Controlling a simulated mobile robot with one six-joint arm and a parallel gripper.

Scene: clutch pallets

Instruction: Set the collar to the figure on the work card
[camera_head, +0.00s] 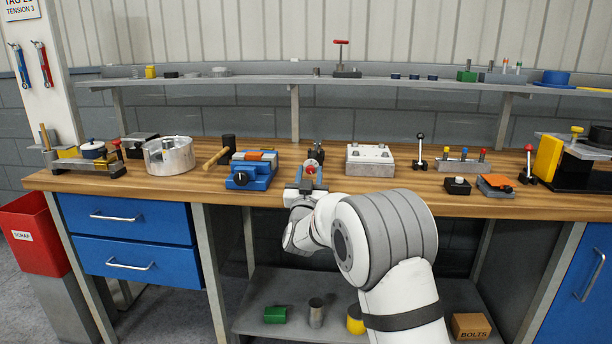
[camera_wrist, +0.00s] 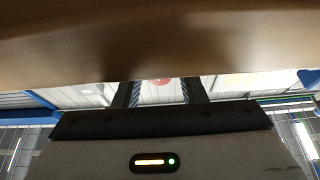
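The card (camera_head: 20,8) at the top left of the head view reads "TENSION 3"; its upper line is cut off by the frame edge. My gripper (camera_head: 308,178) is at the bench's front edge, near the middle. In the wrist view my gripper (camera_wrist: 160,92) has its two fingers apart, with a clear gap between them. A small red round thing (camera_wrist: 161,81) shows in that gap; a red-orange spot also shows between the fingers in the head view. I cannot tell its distance or whether it is the collar. A dark fixture (camera_head: 316,152) stands just behind the gripper.
A blue vise (camera_head: 250,176) and a mallet (camera_head: 222,152) stand left of my gripper. A grey block with bolts (camera_head: 370,168) stands right of it. The wooden bench (camera_head: 390,184) carries more fixtures, levers and a metal pot (camera_head: 168,158). A shelf (camera_head: 250,80) runs behind.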

